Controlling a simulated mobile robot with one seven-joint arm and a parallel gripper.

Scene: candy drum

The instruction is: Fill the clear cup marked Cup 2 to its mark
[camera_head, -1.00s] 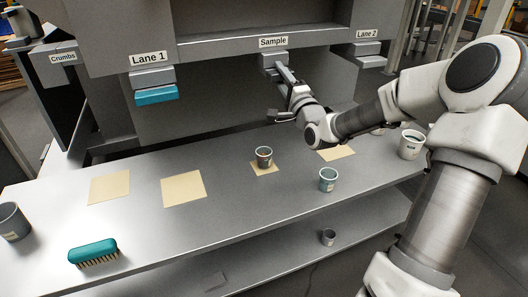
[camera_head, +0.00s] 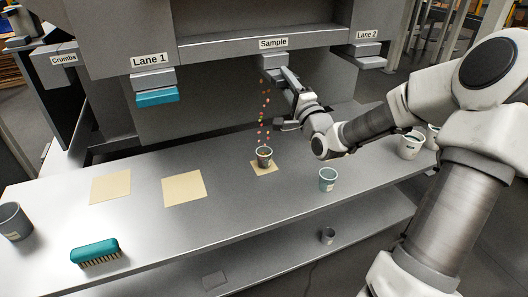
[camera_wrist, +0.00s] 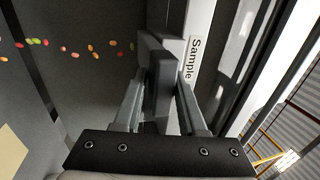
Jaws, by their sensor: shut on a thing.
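My gripper (camera_head: 287,80) is shut on the grey handle (camera_wrist: 160,82) under the Sample sign (camera_head: 273,43); the sign also shows in the wrist view (camera_wrist: 190,60). A stream of coloured candies (camera_head: 265,110) falls from the Sample outlet into a small clear cup (camera_head: 264,160) on a beige pad below. The candies also cross the left of the wrist view (camera_wrist: 75,54). Candies show inside the cup. Another clear cup (camera_head: 328,180) stands nearer the front of the bench, and more cups (camera_head: 410,146) stand at the right. Cup labels and fill marks are too small to read.
Beige pads (camera_head: 184,187) lie bare on the left of the bench. A teal brush (camera_head: 95,252) and a grey cup (camera_head: 13,222) are at the front left. A small cup (camera_head: 328,236) sits on the lower shelf.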

